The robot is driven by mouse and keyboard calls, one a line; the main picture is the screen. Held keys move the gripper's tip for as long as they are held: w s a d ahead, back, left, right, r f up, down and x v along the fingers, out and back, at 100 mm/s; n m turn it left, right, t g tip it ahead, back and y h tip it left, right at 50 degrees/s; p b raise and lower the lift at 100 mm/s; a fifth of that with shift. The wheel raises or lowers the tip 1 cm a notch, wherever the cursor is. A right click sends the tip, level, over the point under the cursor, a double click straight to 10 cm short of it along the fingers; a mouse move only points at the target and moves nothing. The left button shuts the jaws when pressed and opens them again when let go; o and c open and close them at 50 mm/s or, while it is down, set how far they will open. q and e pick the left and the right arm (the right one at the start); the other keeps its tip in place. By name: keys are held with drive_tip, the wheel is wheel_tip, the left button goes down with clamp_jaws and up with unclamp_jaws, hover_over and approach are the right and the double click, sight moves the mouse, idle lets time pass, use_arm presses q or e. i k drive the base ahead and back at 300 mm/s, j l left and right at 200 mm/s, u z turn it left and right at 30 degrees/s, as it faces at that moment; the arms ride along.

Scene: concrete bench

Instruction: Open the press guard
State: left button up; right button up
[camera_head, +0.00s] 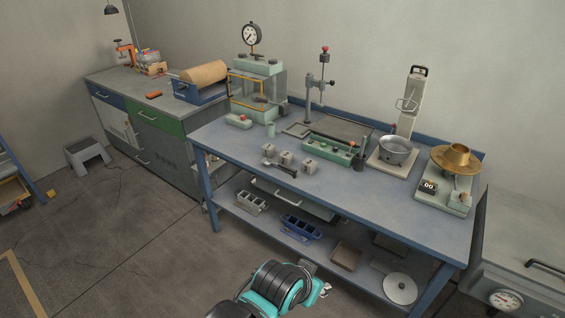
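The press (258,68) is a pale green machine with a round dial gauge on top, at the back left of the blue bench. Its guard (247,92) is a clear panel in a yellow frame on the press's front, and it looks closed. A teal and black arm of mine, which I take as the left, comes in at the bottom middle, far from the press. A small grey part that may be my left gripper (325,290) shows beside it, mostly hidden; I cannot tell its opening. My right gripper is not in view.
A small green box with a red button (239,121) stands before the press. Metal blocks (287,157), a post stand (309,100), a pot (396,151) and a brass bowl (456,158) share the bench (350,200). A side cabinet (145,125) stands left. Floor in front is clear.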

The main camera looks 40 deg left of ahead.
sight(242, 93)
drive_tip(key=u, duration=1.45)
drive_tip(key=i+j, duration=0.15)
drive_tip(key=i, duration=0.35)
drive_tip(key=i+j+u, duration=0.1)
drive_tip(key=i, duration=0.4)
drive_tip(key=j, duration=0.1)
